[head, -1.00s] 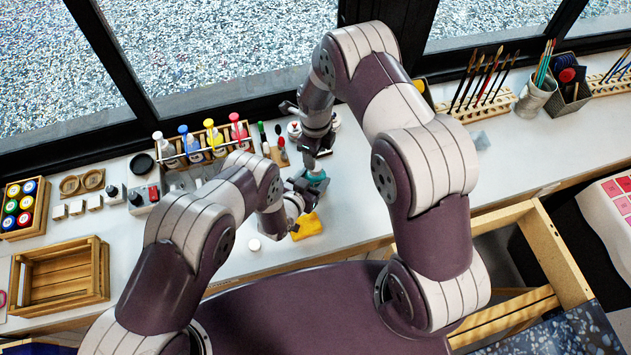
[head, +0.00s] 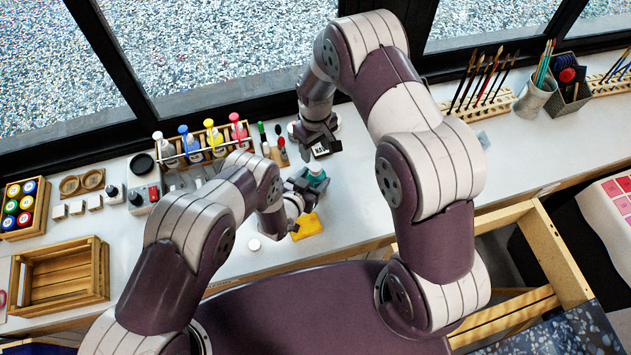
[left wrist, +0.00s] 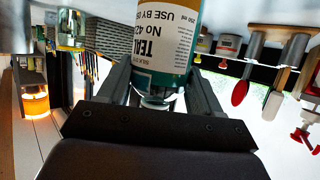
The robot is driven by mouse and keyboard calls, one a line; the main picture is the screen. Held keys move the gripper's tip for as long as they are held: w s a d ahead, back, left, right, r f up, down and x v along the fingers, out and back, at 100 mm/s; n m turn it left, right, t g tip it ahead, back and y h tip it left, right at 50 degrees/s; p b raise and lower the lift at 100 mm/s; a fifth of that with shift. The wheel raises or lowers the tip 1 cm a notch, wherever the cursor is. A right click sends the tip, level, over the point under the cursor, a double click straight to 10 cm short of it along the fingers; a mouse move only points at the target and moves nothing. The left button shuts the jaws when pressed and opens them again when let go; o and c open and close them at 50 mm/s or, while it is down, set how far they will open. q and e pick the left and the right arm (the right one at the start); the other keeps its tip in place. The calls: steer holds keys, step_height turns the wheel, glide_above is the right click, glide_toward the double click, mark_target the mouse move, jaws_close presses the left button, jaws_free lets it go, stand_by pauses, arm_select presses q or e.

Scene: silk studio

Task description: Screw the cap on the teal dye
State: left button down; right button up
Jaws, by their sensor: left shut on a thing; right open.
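The teal dye bottle (head: 318,180) stands at the middle of the white bench in the head view. My left gripper (head: 301,187) is shut on it from the left. In the left wrist view the bottle (left wrist: 150,45) shows its white "TEAL No 42" label between the fingers. A pale top (head: 316,168) shows on the bottle; I cannot tell whether it is a cap or the bare neck. A small white round piece (head: 254,245) lies on the bench nearer me. My right gripper (head: 320,143) is open, behind the bottle and apart from it.
A wooden rack with several dye bottles (head: 200,142) stands behind my left arm. A yellow cloth or sponge (head: 306,227) lies just in front of my left gripper. An empty wooden crate (head: 60,277) is at the left.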

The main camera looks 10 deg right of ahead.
mark_target(315, 167)
steer(key=shift+f, duration=4)
jaws_close()
steer(key=shift+o, duration=0.7)
jaws_free()
step_height(315, 167, up, 12)
